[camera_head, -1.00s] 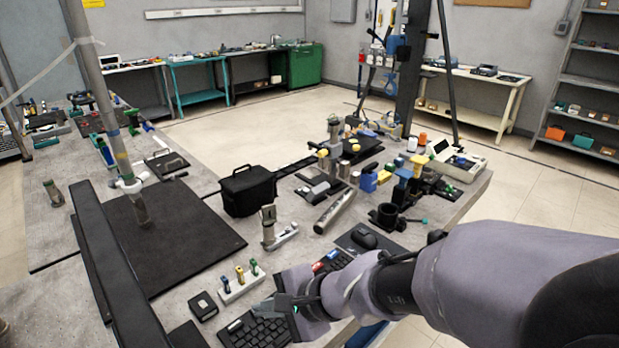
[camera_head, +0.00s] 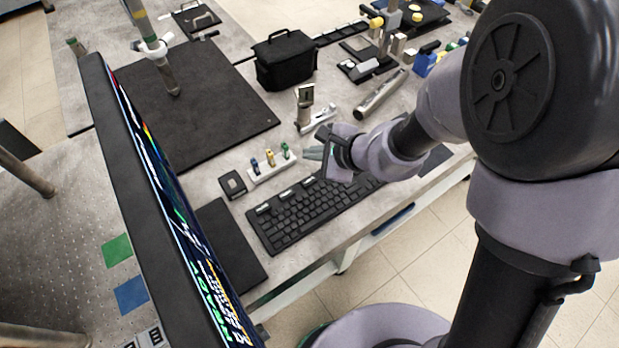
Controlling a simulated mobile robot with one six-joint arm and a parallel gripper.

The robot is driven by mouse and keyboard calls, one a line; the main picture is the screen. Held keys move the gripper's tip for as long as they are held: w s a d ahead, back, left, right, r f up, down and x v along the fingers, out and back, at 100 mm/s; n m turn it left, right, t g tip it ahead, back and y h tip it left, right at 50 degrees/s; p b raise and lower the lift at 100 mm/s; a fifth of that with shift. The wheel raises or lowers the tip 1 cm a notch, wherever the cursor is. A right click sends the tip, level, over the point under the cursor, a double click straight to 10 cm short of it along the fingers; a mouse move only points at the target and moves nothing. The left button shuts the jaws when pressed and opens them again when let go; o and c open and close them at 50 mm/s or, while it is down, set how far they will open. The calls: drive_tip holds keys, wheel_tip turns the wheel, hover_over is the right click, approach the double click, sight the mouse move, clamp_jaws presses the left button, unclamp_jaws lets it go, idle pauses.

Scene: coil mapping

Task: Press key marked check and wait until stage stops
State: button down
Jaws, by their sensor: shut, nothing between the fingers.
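A black keyboard (camera_head: 300,216) lies near the table's front edge, with several pale label caps (camera_head: 285,195) along its back row. Their marks are too small to read, so I cannot tell which key is marked check. My gripper (camera_head: 311,153) is shut and empty. In the picture it is just behind the keyboard's back right part, close to the small peg holder. I cannot tell its height above the table. My wrist and forearm hide the keyboard's right end. I cannot tell which thing is the stage.
A white holder (camera_head: 272,172) with coloured pegs and a small black box (camera_head: 232,184) stand behind the keyboard. A monitor (camera_head: 160,190), seen edge-on, stands left. A black mat (camera_head: 190,100) with a post (camera_head: 158,55), a black bag (camera_head: 285,60) and a metal cylinder (camera_head: 380,95) are farther back.

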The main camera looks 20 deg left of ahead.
drive_tip(key=b, duration=0.5)
hover_over(312, 183)
wheel_tip(312, 183, down, 7)
drive_tip(key=shift+f, duration=0.15)
drive_tip(key=shift+f+b, duration=0.55)
drive_tip(key=shift+b, duration=0.25)
idle(0.8)
drive_tip(key=shift+f+b, duration=0.4)
drive_tip(key=shift+b, duration=0.3)
